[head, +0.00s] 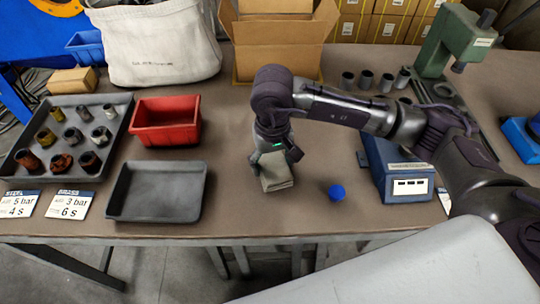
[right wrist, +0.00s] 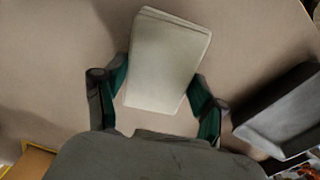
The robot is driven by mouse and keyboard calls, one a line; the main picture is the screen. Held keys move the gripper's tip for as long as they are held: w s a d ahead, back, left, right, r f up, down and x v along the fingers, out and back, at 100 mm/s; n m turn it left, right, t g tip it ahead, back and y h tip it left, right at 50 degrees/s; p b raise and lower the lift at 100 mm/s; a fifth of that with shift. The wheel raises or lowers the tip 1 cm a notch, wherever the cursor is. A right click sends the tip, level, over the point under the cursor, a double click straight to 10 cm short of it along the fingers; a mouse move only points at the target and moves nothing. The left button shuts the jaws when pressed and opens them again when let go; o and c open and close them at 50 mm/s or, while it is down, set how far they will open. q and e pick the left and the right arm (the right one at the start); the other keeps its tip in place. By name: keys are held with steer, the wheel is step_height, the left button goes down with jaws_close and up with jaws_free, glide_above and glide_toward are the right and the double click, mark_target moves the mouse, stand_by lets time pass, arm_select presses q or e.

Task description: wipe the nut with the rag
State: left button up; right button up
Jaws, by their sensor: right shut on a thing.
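The rag (head: 277,173) is a folded grey-green cloth in the middle of the table in the head view. My right gripper (head: 272,155) points down and is shut on it. In the right wrist view the rag (right wrist: 165,58) lies between the two fingers of my right gripper (right wrist: 158,88). Whether the rag touches the table is hard to tell. Several short, hollow nut-like pieces, some rusty (head: 61,163), some brassy (head: 45,137), stand in the dark parts tray (head: 125,118) at left. Which one is the nut I cannot tell. My left gripper is out of view.
An empty black tray (head: 155,190) and a red bin (head: 165,122) lie left of the rag. A blue ball (head: 337,192) and a blue box (head: 405,187) are to the right. A cardboard box (head: 280,55), several dark cylinders (head: 366,79) and a green press (head: 452,45) stand behind.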

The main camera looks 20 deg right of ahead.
stand_by(0.3)
steer(key=shift+w+f+b, duration=0.1)
steer(key=shift+w+b, duration=0.55)
steer(key=shift+w, duration=0.05)
steer(key=shift+w+b, duration=0.85)
steer(key=shift+w, duration=0.55)
steer(key=shift+r+p, duration=0.85)
steer(key=shift+r, duration=1.55)
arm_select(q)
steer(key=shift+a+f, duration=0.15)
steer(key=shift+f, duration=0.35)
arm_select(e)
steer(key=shift+r, duration=0.7)
